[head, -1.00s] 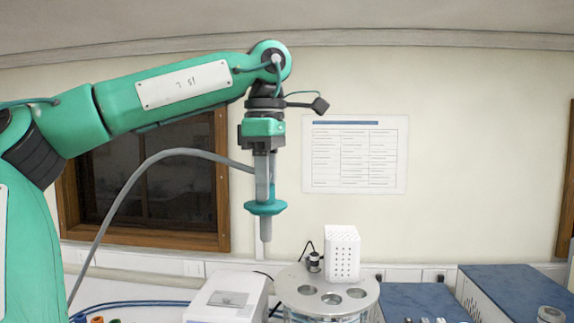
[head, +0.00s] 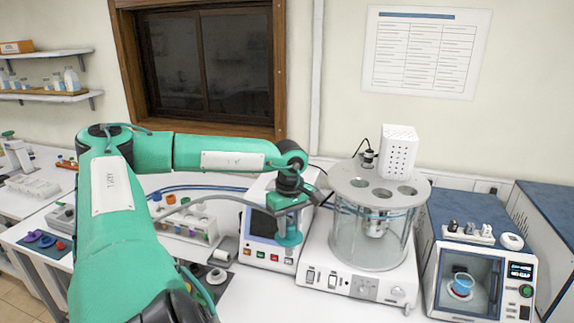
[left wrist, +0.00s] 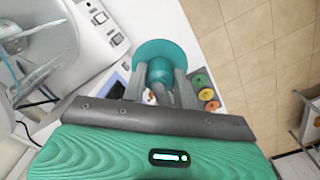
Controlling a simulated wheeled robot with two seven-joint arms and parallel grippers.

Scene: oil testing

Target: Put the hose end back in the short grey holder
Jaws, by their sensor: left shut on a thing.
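My left gripper (head: 289,216) is shut on the hose end (head: 289,239), a piece with a wide teal collar. It hangs roughly upright in front of the white instrument with a dark screen. A grey hose (head: 225,198) arcs away from it to the left. In the left wrist view, the teal collar (left wrist: 153,50) shows just beyond the gripper fingers (left wrist: 158,85). A small, short, round grey piece (head: 217,276) stands on the bench below and left of the hose end; it may be the short grey holder, but its opening is unclear. My right gripper is out of view.
The screen instrument (head: 262,224) stands behind the hose end. Right of it is a glass bath (head: 350,250) with a holed grey lid, then a white device with a window (head: 462,315). The front bench strip is mostly clear.

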